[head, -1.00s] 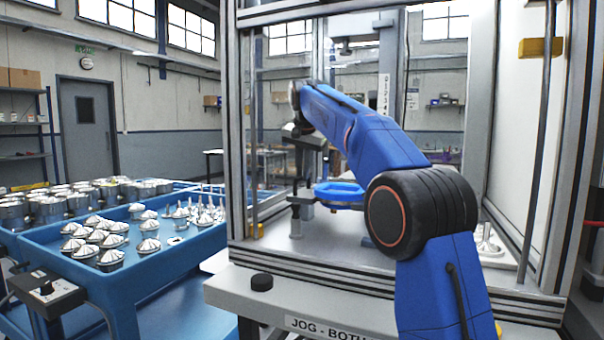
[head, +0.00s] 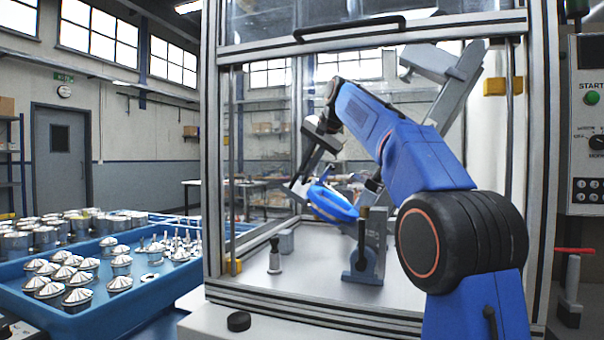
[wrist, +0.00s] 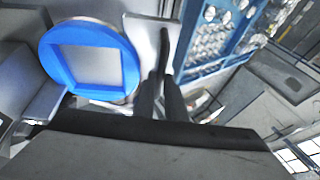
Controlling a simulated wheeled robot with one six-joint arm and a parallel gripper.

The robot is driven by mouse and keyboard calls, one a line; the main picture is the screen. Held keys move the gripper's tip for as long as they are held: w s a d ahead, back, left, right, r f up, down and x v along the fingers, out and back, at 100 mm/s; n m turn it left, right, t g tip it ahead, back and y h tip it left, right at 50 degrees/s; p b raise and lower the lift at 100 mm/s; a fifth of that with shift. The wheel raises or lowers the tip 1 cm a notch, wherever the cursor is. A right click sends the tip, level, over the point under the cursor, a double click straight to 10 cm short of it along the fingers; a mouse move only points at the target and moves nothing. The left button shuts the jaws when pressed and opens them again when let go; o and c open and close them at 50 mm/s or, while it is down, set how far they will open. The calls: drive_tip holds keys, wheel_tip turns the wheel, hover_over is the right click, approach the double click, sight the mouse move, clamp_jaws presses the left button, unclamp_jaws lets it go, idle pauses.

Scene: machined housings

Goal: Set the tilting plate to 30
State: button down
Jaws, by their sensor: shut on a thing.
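The tilting plate (head: 332,202) shows in the head view as a blue ring inside the machine frame, sloping down to the right. In the wrist view the blue ring (wrist: 90,62) with its square opening is at the upper left. My gripper (head: 294,184) is at the plate's left side. In the wrist view my gripper (wrist: 164,76) has its dark fingers together on a thin grey part (wrist: 150,42) beside the ring. A grey upright with a blue base (head: 364,262) stands at the plate's front right. I cannot read any angle mark.
The machine's metal frame (head: 214,160) surrounds my arm. A blue tray (head: 100,318) with several metal parts is at the left. A control panel (head: 588,130) and a red-handled clamp (head: 572,280) are at the right.

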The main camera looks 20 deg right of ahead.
drive_tip(key=shift+s+d+f, duration=0.15)
drive_tip(key=shift+d, duration=0.1)
drive_tip(key=c, duration=1.8)
unclamp_jaws()
drive_tip(key=shift+s+d, duration=0.1)
drive_tip(key=shift+d, duration=0.1)
drive_tip(key=shift+r, duration=0.25)
drive_tip(key=shift+s+r, duration=0.2)
drive_tip(key=shift+s, duration=0.05)
drive_tip(key=v, duration=0.6)
drive_tip(key=shift+s+r, duration=0.2)
drive_tip(key=shift+r, duration=0.05)
drive_tip(key=shift+d, duration=0.15)
